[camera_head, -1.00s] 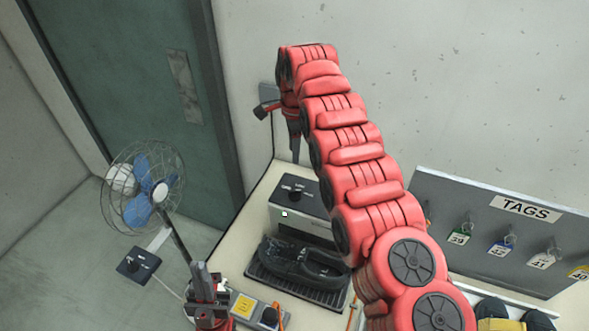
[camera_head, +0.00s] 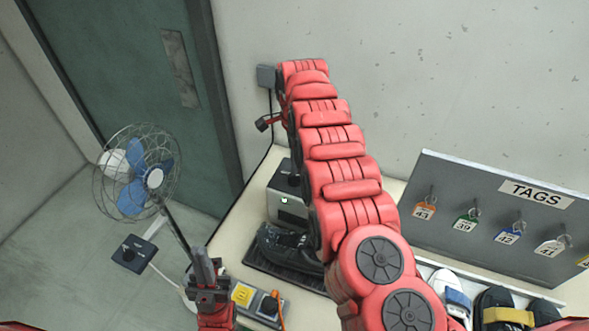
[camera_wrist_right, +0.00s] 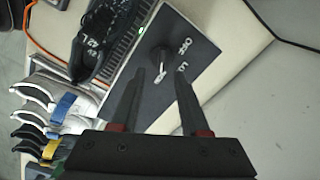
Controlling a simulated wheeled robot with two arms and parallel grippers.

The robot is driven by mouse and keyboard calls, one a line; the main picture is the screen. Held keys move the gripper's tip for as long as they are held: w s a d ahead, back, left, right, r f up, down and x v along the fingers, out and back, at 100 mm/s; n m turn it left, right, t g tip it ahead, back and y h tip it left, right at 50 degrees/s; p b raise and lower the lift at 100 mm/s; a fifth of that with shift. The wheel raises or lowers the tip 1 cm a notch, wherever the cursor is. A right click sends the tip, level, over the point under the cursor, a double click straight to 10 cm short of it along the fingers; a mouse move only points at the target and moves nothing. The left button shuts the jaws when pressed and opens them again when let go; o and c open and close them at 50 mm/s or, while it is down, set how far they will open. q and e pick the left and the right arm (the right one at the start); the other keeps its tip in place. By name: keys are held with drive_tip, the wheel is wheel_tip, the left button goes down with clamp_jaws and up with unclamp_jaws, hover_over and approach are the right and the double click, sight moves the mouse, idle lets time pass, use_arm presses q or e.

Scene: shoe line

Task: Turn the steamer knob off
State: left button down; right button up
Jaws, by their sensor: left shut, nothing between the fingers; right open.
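The steamer (camera_head: 285,208) is a dark box with a pale front and a small lit green light, standing at the back of the table. Its black knob (camera_wrist_right: 161,58) shows in the right wrist view on a dark panel with white OFF and LO labels. The pale pointer mark on the knob faces away from OFF, toward the gripper side. My right gripper (camera_wrist_right: 160,78) is open, its fingertips near the knob, one to each side; contact cannot be told. In the head view my right arm hides this gripper. My left gripper (camera_head: 204,264) is shut and empty at the table's front left.
A black shoe (camera_head: 285,243) lies on a dark tray before the steamer. A fan (camera_head: 138,178) stands left of the table. A yellow-labelled switch box (camera_head: 243,295) is beside my left gripper. A tag board (camera_head: 480,215) and more shoes (camera_head: 508,314) are at the right.

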sight(295, 176)
drive_tip(key=f, duration=0.4)
drive_tip(key=shift+w+d+f+p, duration=0.15)
drive_tip(key=shift+w+f+p, duration=0.1)
drive_tip(key=shift+f+p, duration=0.1)
drive_tip(key=shift+f, duration=0.4)
drive_tip(key=shift+s+f, duration=0.1)
drive_tip(key=shift+f, duration=0.15)
clamp_jaws()
